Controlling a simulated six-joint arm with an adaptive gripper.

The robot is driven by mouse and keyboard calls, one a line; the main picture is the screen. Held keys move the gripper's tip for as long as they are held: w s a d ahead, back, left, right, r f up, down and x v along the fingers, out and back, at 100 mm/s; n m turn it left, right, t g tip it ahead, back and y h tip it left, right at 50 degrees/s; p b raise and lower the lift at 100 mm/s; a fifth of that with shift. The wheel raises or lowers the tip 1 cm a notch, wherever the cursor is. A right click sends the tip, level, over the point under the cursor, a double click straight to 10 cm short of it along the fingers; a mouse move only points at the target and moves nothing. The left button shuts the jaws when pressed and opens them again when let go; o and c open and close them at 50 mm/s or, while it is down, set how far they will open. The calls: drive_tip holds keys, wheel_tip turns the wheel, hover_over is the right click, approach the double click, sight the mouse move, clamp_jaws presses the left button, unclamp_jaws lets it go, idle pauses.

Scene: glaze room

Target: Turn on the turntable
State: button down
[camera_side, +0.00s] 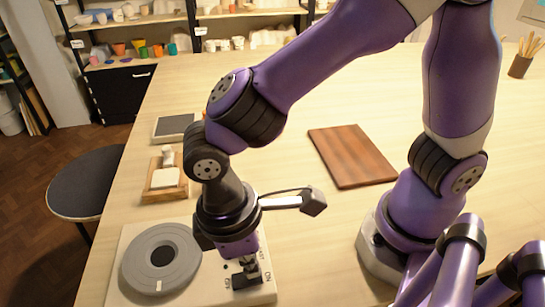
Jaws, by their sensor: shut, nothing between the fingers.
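The turntable's round grey disc (160,260) sits at the left of a cream base plate (118,294) at the front left of the table. A white mark shows near the disc's front. A dark switch (239,282) with lettering around it is on the right part of the plate. My gripper (248,274) points down over the switch, with its fingers shut and empty. The fingertips are right at the switch and partly cover it. I cannot tell whether they touch it, or which way the switch is set.
A wooden block with a white piece (165,178) and a dark-topped flat device (174,128) stand behind the turntable. A brown board (352,155) lies mid-table. A pot of tools (521,64) is far right. A stool (88,182) stands left of the table.

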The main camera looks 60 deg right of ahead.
drive_tip(key=shift+f, duration=0.65)
drive_tip(key=shift+s+d+f, duration=0.15)
drive_tip(key=shift+f, duration=0.1)
drive_tip(key=shift+w+a+r, duration=0.15)
drive_tip(key=shift+w+a, duration=0.45)
wheel_tip(320, 180, up, 14)
drive_tip(key=w+a, duration=0.1)
drive_tip(key=shift+w+a, duration=0.15)
idle(0.3)
